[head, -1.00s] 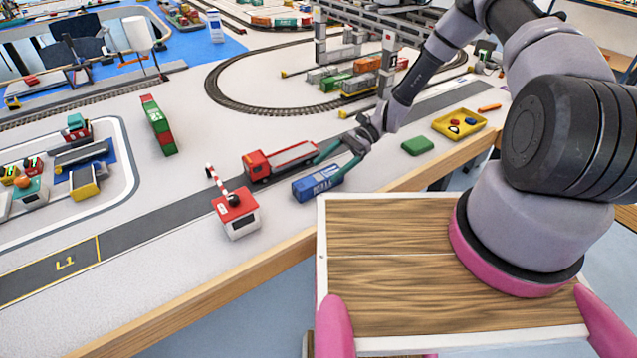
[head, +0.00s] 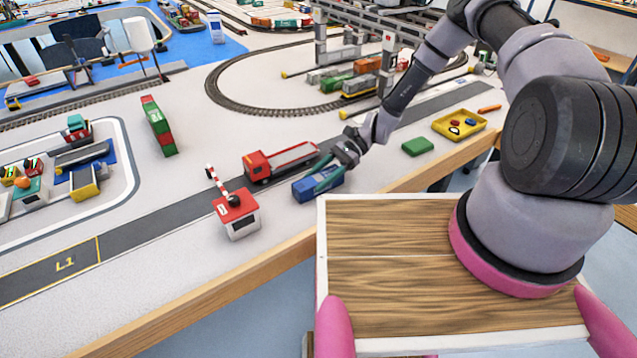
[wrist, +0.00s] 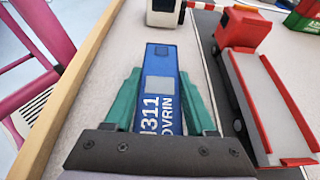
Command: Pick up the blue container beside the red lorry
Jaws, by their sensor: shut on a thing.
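The blue container (head: 304,189) lies on the pale table beside the red lorry (head: 260,166), on the side toward the table's front edge. In the wrist view the container (wrist: 162,62) shows white lettering and a grey patch on top. My gripper (head: 328,178) is over it, its green fingers (wrist: 160,98) on either side of the container, shut on it. The container appears to be still down on the table. The lorry (wrist: 243,30) stands to the right in the wrist view, with an empty flat bed.
A white hut with a red roof (head: 236,213) and a striped barrier stands left of the container. A green block (head: 417,146) and a yellow tray (head: 461,124) lie to the right. The wooden table edge (head: 215,303) runs close by.

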